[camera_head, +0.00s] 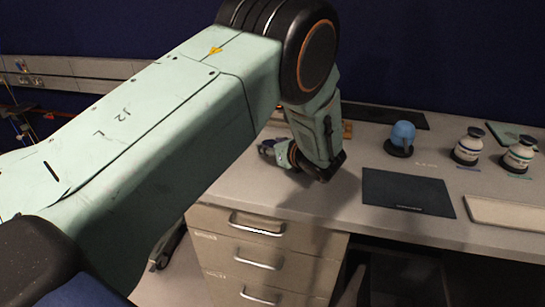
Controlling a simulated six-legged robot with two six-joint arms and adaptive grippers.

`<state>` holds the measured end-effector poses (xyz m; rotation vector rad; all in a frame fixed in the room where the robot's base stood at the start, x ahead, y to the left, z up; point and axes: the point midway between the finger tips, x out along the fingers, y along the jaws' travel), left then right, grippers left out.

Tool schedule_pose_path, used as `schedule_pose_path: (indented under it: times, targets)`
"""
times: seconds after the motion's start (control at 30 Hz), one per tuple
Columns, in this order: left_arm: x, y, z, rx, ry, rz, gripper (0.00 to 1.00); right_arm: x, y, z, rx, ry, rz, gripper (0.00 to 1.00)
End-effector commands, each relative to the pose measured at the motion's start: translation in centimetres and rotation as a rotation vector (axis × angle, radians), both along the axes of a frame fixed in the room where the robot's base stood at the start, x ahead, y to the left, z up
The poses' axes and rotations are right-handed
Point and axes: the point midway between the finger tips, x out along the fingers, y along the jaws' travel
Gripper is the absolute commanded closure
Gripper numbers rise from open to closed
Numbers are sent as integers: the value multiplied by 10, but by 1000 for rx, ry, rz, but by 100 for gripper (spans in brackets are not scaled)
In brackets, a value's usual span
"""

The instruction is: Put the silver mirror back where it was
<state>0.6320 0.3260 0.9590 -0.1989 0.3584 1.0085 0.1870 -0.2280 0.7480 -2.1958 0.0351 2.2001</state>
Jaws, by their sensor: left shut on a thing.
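My left arm crosses the view from the left and bends down over the grey worktop (335,202). My left gripper (270,150) is low over the left part of the worktop, partly hidden by my own wrist. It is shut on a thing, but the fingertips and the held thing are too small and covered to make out. I cannot pick out the silver mirror for certain anywhere in the view. My right gripper is not in view.
A dark mat (407,192) lies bare right of my wrist. Behind it stands a blue rounded object (402,137) on a black base. Drawers (257,257) are below.

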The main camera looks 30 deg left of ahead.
Motion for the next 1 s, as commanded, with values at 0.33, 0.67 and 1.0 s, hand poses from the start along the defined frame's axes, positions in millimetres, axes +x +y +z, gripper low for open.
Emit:
schedule_pose_path:
  times: [0.33, 0.67, 1.0]
  targets:
    - [0, 0, -34, 1, -1, 0, 92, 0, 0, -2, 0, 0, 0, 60]
    - [0, 0, -38, 0, 0, 0, 92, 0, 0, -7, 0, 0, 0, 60]
    - [0, 0, -37, 0, 0, 0, 31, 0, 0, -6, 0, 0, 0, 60]
